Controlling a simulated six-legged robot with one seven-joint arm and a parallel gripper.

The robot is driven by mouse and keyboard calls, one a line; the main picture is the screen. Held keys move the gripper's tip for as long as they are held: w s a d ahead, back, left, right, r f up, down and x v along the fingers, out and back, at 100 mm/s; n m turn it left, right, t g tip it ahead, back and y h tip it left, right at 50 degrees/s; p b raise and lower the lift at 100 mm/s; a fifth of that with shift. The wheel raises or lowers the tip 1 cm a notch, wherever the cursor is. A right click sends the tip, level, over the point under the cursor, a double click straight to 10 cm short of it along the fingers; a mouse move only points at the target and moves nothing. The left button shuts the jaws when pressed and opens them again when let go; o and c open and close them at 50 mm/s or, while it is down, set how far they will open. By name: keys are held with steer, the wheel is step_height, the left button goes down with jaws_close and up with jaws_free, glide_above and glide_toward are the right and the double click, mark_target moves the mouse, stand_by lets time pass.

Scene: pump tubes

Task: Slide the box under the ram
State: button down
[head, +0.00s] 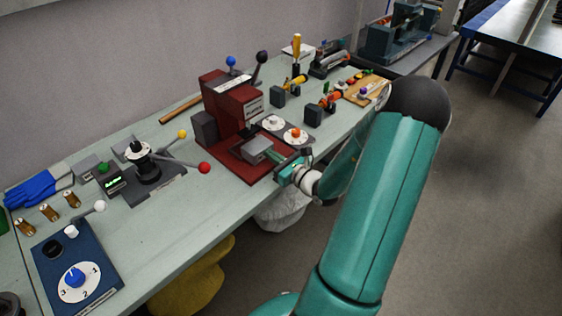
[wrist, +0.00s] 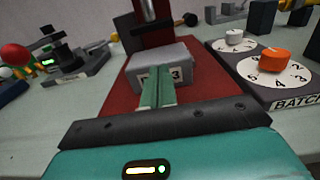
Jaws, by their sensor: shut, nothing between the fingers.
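The grey box (head: 257,149) sits on the red base plate of the press (head: 232,110). In the wrist view the box (wrist: 160,66) has a label with a 3, partly covered by my fingers. The steel ram (wrist: 149,10) shows behind and above the box, which appears to sit in front of it. My gripper (head: 275,156) is shut and empty, with its green fingers (wrist: 157,85) pointing at the front face of the box. The fingertips overlap that face in the picture; I cannot tell if they touch.
A dial panel with an orange knob (wrist: 273,60) stands close at the right of the press. A lever device with a red ball (head: 204,168) stands at the left. A blue dial panel (head: 75,262) lies nearer. The bench front edge is clear beside my arm.

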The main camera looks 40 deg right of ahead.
mark_target(263, 147)
steer(key=shift+w, duration=0.15)
steer(key=shift+w, duration=2.1)
